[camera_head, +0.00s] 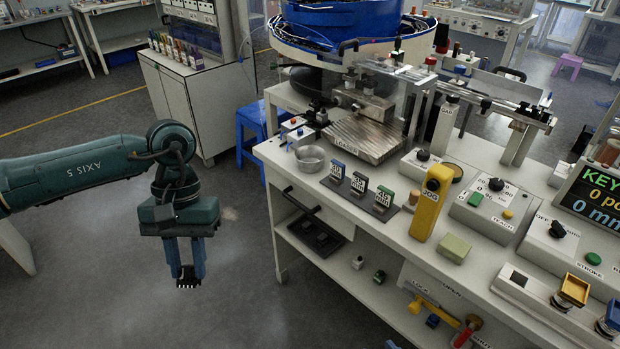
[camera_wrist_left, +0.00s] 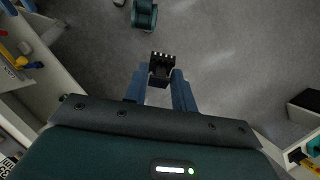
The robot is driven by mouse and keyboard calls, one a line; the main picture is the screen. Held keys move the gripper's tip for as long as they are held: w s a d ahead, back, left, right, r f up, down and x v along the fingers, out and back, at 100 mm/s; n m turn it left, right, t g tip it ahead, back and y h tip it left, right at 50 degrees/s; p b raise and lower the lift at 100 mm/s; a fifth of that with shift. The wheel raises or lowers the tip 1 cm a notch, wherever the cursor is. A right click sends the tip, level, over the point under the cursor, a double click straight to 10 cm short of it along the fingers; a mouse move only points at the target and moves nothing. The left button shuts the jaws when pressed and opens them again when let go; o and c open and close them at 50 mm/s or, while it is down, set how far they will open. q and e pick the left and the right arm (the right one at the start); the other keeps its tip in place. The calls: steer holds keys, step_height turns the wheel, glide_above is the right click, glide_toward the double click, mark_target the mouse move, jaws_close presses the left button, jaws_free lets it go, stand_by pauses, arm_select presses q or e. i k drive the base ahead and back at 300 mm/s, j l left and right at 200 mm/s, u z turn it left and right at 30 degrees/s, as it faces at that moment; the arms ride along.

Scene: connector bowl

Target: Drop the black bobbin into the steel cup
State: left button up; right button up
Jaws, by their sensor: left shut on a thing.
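My left gripper (camera_head: 186,270) hangs pointing down over the floor, left of the workbench. Its blue fingers are shut on a small black bobbin (camera_head: 187,282) with a row of pale pins along one edge. In the left wrist view the bobbin (camera_wrist_left: 161,70) sits between the fingertips (camera_wrist_left: 163,84), clear of everything else. The steel cup (camera_head: 310,159) is a small round metal bowl near the bench's left edge, in front of the grey ribbed plate. It stands to the right of my left gripper and farther back, and its rim looks open.
The workbench (camera_head: 360,220) has a lower shelf with small parts. Labelled blocks (camera_head: 360,184) stand right of the cup, and a yellow upright device (camera_head: 431,203) is beyond them. A blue stool (camera_head: 250,125) stands behind the bench's left end. Floor around my left gripper is clear.

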mark_target(305, 163)
steer(key=k+z, duration=0.35)
steer(key=k+l+z, duration=0.1)
steer(key=z, duration=0.25)
steer(key=j+z, duration=0.15)
steer(key=z, duration=1.1)
steer(key=i+j, duration=0.1)
steer(key=j, duration=1.05)
steer(key=i+j, duration=0.15)
steer(key=j, duration=0.45)
steer(key=i+j, duration=0.1)
steer(key=j, duration=1.05)
steer(key=i, duration=0.05)
